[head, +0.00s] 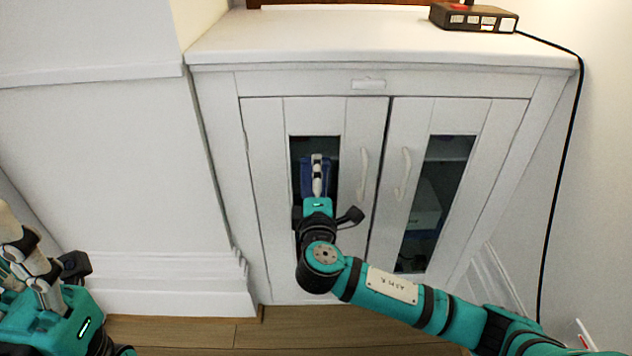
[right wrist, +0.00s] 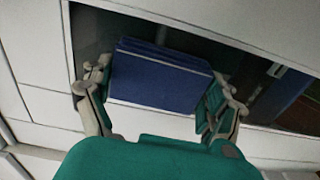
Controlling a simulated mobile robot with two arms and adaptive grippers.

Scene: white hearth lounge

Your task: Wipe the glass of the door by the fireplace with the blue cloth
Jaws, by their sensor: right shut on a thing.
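The white cabinet has two doors. The left door (head: 262,200), nearer the fireplace side, has a dark upright glass pane (head: 314,145), which also shows in the right wrist view (right wrist: 92,32). My right gripper (head: 317,166) is in front of the upper part of this pane, shut on the folded blue cloth (right wrist: 160,78). The cloth lies between the fingers, close against or touching the glass; I cannot tell exact contact. The lower pane is mostly hidden by my right arm. My left gripper (head: 28,258) is low at the left, away from the cabinet, and its opening is unclear.
The right door (head: 480,130) has its own glass pane (head: 437,185), and a pale handle stands on each door. A dark box with a red knob (head: 473,18) sits on the cabinet top. Its black cable (head: 553,200) hangs at the right. White panelling (head: 95,160) stands left.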

